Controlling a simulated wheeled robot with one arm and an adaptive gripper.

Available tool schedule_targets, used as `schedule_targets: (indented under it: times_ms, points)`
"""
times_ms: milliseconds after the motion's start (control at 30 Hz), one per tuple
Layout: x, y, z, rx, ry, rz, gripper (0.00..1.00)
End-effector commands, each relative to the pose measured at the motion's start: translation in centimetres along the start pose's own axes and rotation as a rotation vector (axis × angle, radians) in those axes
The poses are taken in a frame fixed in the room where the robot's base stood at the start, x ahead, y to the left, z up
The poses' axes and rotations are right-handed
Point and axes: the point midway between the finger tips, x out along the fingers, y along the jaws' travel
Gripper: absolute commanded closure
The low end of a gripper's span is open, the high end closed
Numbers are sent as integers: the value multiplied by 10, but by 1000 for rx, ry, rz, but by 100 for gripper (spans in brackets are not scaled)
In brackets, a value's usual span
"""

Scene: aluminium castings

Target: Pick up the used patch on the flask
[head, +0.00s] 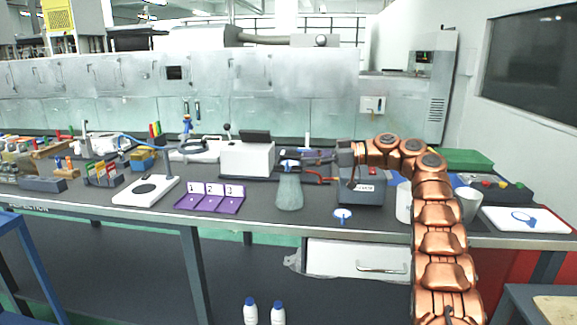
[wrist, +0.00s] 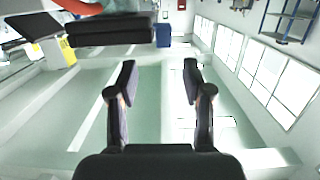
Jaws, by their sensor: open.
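A cloudy grey-green conical flask (head: 289,192) stands upright near the front edge of the bench in the head view. A small white and blue piece (head: 288,167), perhaps the patch, shows at its top; its exact shape is too small to tell. My gripper (head: 316,156) is just right of and behind the flask's top, at the end of my copper arm. In the wrist view my gripper (wrist: 158,80) has its two dark fingers apart, with nothing between them. I cannot clearly identify the flask or patch in the wrist view.
A grey box (head: 361,188) stands below my wrist. A white and blue disc (head: 342,214) is at the bench's front edge. A purple numbered tray (head: 210,206) lies left of the flask. A white board (head: 540,224) with a blue ring lies at far right.

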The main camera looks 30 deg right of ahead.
Motion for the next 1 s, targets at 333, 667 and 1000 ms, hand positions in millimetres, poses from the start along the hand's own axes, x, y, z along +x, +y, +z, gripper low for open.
schedule_targets:
  times_ms: [333,667,1000]
  points:
    - [30,-3,2,0,-5,-2,50]
    - [64,-5,6,1,-2,-3,50]
    - [66,-4,6,1,-2,0,55]
